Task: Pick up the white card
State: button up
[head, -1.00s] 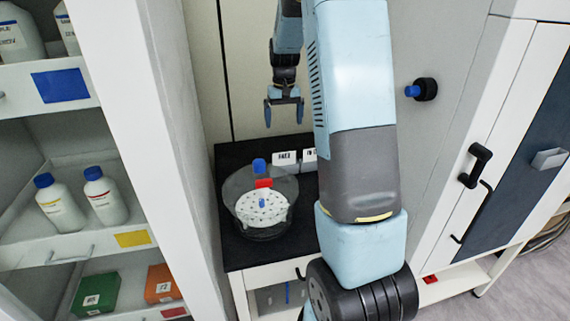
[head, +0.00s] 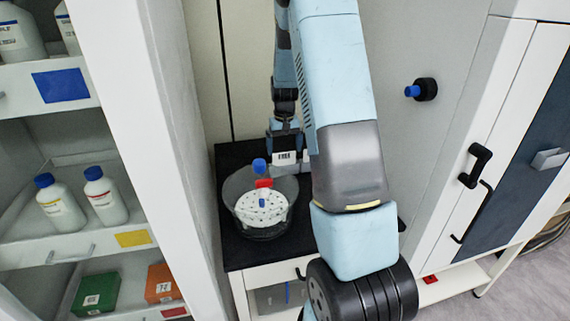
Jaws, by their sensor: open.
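A white card (head: 285,158) with dark lettering stands upright at the back of the black tabletop, behind the glass bowl. My gripper (head: 285,142) is open and points down right over this card, with its fingertips near the card's top edge. I cannot tell whether the fingers touch it or straddle it. A second white card (head: 306,160) stands just to its right and is mostly hidden behind my arm.
A clear glass bowl (head: 236,210) with a perforated white disc and a blue-and-red knob stands in front of the cards on the black tabletop (head: 236,250). A white shelf unit with bottles (head: 105,197) is at left. A grey cabinet with a black handle (head: 474,165) is at right.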

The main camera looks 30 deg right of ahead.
aim_at(284, 155)
jog(key=shift+s+a+f, duration=0.1)
jog(key=shift+f, duration=1.85)
jog(key=c, duration=0.7)
notch_tip(284, 155, up, 10)
jog(key=shift+r, duration=0.1)
jog(key=shift+c, duration=0.2)
jog(key=o, duration=0.5)
jog(key=shift+c, duration=0.2)
jog(key=c, duration=0.7)
